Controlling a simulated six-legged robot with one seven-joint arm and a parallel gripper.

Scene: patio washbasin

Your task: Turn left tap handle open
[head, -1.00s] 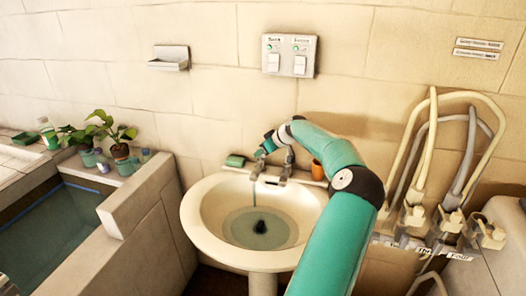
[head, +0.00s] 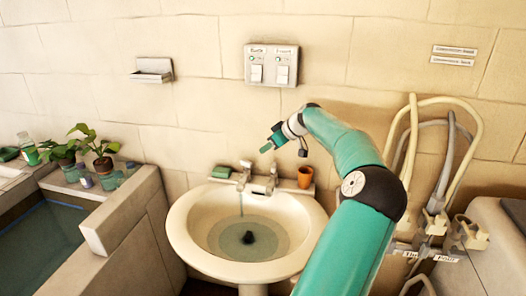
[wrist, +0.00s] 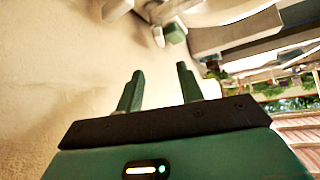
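The white washbasin (head: 182,235) stands against the tiled wall with two metal taps on its back ledge. The left tap (head: 243,176) has a thin vertical streak below it, which looks like running water. The right tap (head: 271,181) stands beside it. The exact angle of the left handle is too small to tell. My gripper (head: 266,147) is above and behind the taps' tops in the picture, apart from both. In the wrist view my gripper (wrist: 160,88) has its two green fingers spread with nothing between them.
A green block (head: 221,172) lies left of the taps and an orange cup (head: 305,177) stands right. A switch panel (head: 271,66) and soap dish (head: 152,70) are on the wall. Hoses (head: 450,160) hang at right. Potted plants (head: 102,160) stand left on a tub's ledge.

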